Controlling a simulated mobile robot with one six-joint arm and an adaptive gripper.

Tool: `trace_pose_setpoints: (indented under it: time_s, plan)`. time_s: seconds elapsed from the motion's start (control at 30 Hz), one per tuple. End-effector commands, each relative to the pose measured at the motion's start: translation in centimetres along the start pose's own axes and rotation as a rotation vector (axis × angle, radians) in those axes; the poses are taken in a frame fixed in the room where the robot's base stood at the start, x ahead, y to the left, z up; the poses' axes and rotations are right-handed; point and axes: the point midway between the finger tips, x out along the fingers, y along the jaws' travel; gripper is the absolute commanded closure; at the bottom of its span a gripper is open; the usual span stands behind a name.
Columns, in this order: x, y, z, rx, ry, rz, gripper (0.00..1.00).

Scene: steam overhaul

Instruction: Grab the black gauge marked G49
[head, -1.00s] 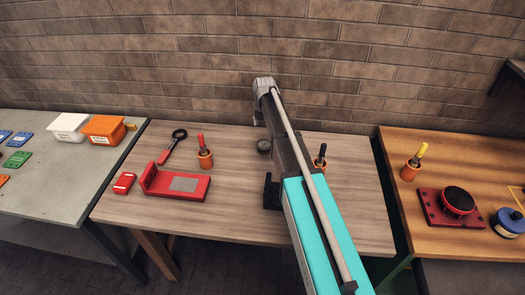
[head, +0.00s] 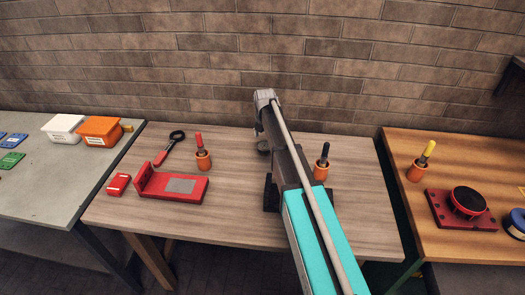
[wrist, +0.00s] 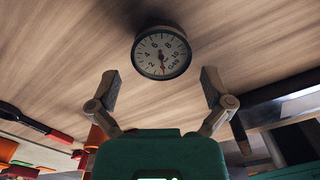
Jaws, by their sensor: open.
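The gauge (wrist: 162,52) shows in the wrist view with a dark rim and a pale round dial, and G49 is printed on the dial. It sits on the wooden table, ahead of my gripper (wrist: 161,88). My gripper is open, with one finger to each side below the gauge in the picture and nothing between them. In the head view the gauge (head: 263,146) is partly hidden by my arm, and my gripper cannot be made out.
A red stand (head: 175,186), a small red block (head: 118,184), a red-handled tool (head: 169,148) and an orange cup (head: 203,160) are left on the table. Another orange cup (head: 321,169) and a black block (head: 271,193) stand by my arm. The table's front is clear.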

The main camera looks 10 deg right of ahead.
Motion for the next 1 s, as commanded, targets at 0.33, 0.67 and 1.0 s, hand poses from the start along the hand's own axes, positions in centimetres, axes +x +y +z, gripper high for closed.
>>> trace_pose_setpoints:
  time_s: [0.33,0.67,1.0]
  plan:
    - [0.1,0.0,0.0,0.0,0.0,0.0,0.0]
    - [2.2,0.0,0.1,0.0,0.0,0.0,0.0]
    - [4.7,0.0,0.1,0.0,0.0,0.0,0.0]
